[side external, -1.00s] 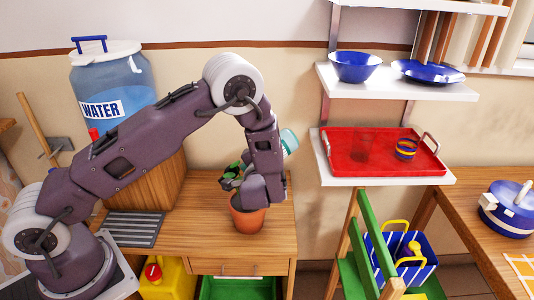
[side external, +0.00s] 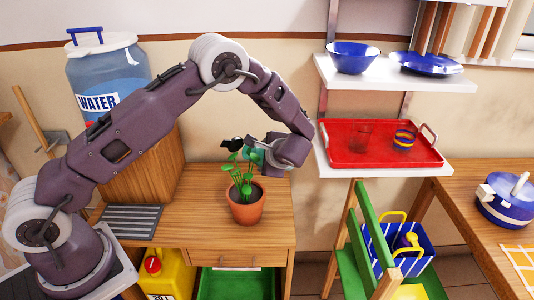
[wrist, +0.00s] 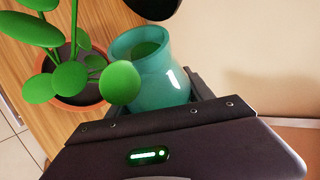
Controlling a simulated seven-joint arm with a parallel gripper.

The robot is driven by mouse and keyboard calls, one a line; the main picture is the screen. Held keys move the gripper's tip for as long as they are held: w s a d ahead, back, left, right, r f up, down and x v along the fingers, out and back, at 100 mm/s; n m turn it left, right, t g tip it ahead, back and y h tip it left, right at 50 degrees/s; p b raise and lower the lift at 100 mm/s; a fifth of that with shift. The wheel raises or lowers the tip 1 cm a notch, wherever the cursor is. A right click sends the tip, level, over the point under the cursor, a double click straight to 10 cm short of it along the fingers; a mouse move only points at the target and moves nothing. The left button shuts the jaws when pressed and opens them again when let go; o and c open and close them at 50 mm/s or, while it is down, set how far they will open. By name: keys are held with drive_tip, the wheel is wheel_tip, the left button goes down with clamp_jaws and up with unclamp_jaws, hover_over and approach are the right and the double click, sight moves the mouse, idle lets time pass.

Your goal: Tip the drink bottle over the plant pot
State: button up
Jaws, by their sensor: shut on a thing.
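The drink bottle (wrist: 158,84) is teal with an open mouth. In the wrist view it lies in my gripper's jaws, its mouth toward the plant. In the side view only a small teal part of the bottle (side external: 253,155) shows behind leaves and my gripper. My gripper (side external: 258,153) is shut on it, just above and to the right of the plant pot. The terracotta plant pot (side external: 246,213) holds dark soil and a green leafy plant (side external: 240,180), and stands upright on the wooden table. The pot's rim (wrist: 84,103) also shows in the wrist view. No liquid is visible.
A blue water container (side external: 108,80) stands at the back left. A shelf with a red tray (side external: 350,155) is to the right of my gripper. A dark slotted mat (side external: 132,222) lies left of the pot. A green chair (side external: 365,235) stands front right.

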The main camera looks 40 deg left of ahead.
sight(241, 138)
drive_tip(key=shift+s+a+r+m+g, duration=0.15)
drive_tip(key=shift+s+m+g, duration=0.2)
drive_tip(key=shift+g, duration=0.35)
drive_tip(key=s+r+m+g, duration=0.1)
drive_tip(key=r, duration=0.1)
drive_tip(key=s+r+m+g+y, duration=0.1)
drive_tip(key=r, duration=0.1)
drive_tip(key=s+r+m+g, duration=0.1)
drive_tip(key=r, duration=0.2)
drive_tip(key=shift+a+r+g+y, duration=0.1)
drive_tip(key=shift+a+g+y, duration=0.2)
drive_tip(key=shift+a+g, duration=0.1)
drive_tip(key=s+g, duration=0.1)
drive_tip(key=s+m+g+y, duration=0.1)
drive_tip(key=s+r+m+g, duration=0.1)
drive_tip(key=shift+a, duration=0.35)
drive_tip(key=shift+m, duration=0.25)
